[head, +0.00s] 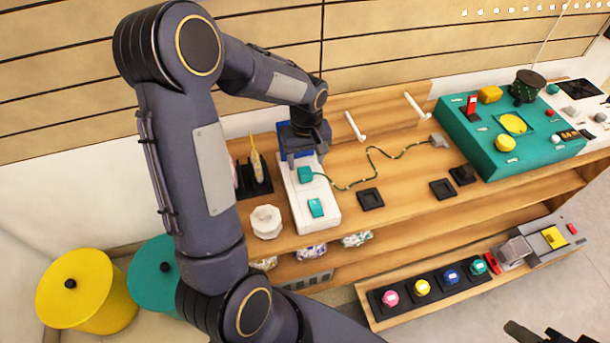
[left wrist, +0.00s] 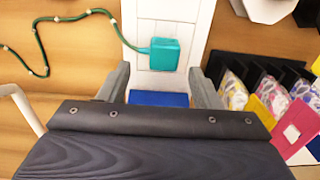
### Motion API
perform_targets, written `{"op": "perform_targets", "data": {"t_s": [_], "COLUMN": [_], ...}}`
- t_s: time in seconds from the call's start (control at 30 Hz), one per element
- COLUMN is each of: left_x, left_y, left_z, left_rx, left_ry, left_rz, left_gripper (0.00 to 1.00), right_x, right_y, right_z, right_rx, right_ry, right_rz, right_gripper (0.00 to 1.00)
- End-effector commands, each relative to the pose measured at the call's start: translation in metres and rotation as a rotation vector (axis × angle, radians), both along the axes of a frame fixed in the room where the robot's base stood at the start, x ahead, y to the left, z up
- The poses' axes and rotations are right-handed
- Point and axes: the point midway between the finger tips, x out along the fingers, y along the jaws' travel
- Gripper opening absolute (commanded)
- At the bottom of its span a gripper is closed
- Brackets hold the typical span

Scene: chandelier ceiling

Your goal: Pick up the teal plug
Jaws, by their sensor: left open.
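The teal plug (head: 305,174) sits on a white strip-shaped block (head: 325,222), at its far part. A green cord with pale bands runs from the plug to the right across the wooden top. My left gripper (head: 304,161) is open and points down just behind the plug. In the left wrist view, the plug (left wrist: 158,54) lies just beyond the open fingertips (left wrist: 158,75), roughly centred between them and not held. A dark piece at the lower right edge of the head view looks like my right gripper (head: 525,332); its jaws cannot be made out.
A teal switch (head: 316,207) is on the block's near part. A blue object (head: 288,136) stands behind the block. A dark rack (head: 252,178) and white knob-like container (head: 266,222) stand to its left. White pegs (head: 355,126) and black square frames (head: 370,198) are to the right.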

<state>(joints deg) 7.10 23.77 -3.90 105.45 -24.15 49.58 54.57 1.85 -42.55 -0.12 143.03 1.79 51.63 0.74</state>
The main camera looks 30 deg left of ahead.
Motion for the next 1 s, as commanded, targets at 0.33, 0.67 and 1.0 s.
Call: {"op": "perform_targets", "data": {"t_s": [0.33,0.67,1.0], "left_x": [-0.005,-0.006,-0.009], "left_y": [0.002,0.001,0.002], "left_z": [-0.043,-0.046,-0.048], "left_rx": [0.000,-0.001,0.000], "left_ry": [0.003,0.007,0.016], "left_rz": [-0.001,-0.002,-0.001], "left_gripper": [0.58,0.43,0.06], "right_x": [0.000,0.000,0.000], "right_y": [0.000,0.000,0.000], "right_z": [-0.007,-0.007,-0.008], "right_rx": [0.000,0.000,0.000], "right_ry": [0.000,0.000,0.000], "right_rz": [0.000,0.000,0.000], "right_gripper": [0.36,0.36,0.36]}}
